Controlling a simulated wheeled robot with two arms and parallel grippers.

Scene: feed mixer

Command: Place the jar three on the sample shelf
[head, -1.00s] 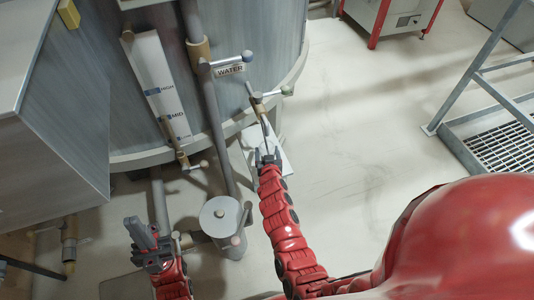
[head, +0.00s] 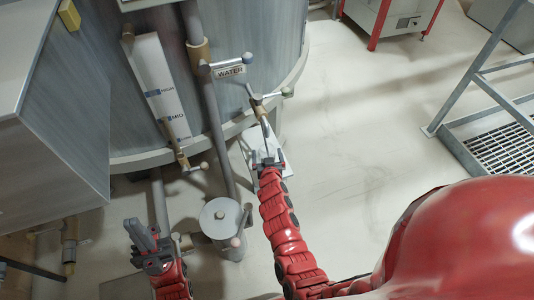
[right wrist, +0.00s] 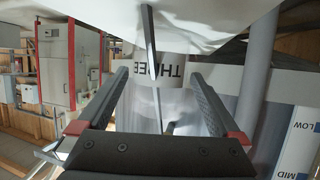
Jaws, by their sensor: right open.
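The jar three (right wrist: 185,108) shows in the right wrist view as a pale, translucent body. Its white label reads THREE upside down (right wrist: 172,72). It appears between the two fingers of my right gripper (right wrist: 165,100), which are open and spread to either side of it; I see no clear contact. In the head view my right gripper (head: 268,160) is over a white flat surface (head: 262,142) beside the tank, which may be the sample shelf. The jar is not clear there. My left gripper (head: 143,236) is low at the left, with no object visible in it; its opening is unclear.
The big grey tank (head: 245,35) stands behind, with a WATER sign (head: 230,71) and a valve (head: 268,98) just above my right gripper. A grey cylinder (head: 220,215) stands between my arms. A metal railing (head: 480,75) is at right. Floor right of my right arm is clear.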

